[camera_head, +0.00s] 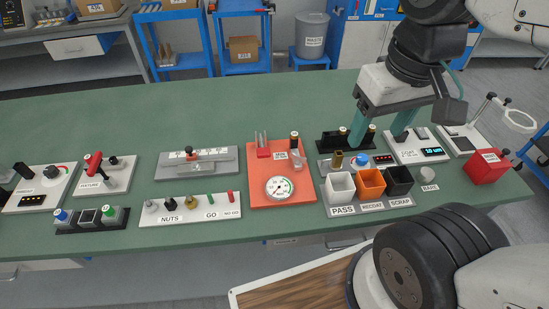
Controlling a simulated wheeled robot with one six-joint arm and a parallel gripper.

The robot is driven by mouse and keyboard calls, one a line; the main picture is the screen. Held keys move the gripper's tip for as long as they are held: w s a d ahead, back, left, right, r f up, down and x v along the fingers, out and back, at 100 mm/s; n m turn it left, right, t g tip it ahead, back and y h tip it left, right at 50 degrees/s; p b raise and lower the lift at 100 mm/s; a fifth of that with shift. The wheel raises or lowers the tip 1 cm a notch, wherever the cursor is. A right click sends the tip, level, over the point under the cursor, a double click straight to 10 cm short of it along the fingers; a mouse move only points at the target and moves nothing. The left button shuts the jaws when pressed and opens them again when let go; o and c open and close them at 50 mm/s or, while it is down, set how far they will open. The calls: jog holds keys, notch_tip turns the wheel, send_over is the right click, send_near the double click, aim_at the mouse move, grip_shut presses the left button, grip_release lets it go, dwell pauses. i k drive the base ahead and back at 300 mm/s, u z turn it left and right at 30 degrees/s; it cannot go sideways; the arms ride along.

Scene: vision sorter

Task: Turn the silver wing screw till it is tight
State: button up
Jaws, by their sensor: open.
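I cannot pick out a silver wing screw with certainty. My gripper (378,139) is open, with its two teal fingers pointing down over the right part of the green bench. The fingers are apart and I see nothing held between them. They are close to a black rack (328,141) with dark, gold-banded pieces, and to a white scale-like device (420,153). I cannot tell whether they touch anything. A grey fixture plate (170,165) with a clear block and a small dark knob lies left of the middle.
A red board (258,198) with a dial gauge (279,188) lies mid-bench. White, orange and black bins (371,182) stand in front of my gripper. A white nuts tray (215,210) and a red-handled fixture (95,164) are at left. The bench's back left is clear.

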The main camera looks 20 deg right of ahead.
aim_at(297, 160)
jog(key=k, duration=1.3)
jog(key=u, duration=0.7)
jog(key=i, duration=1.3)
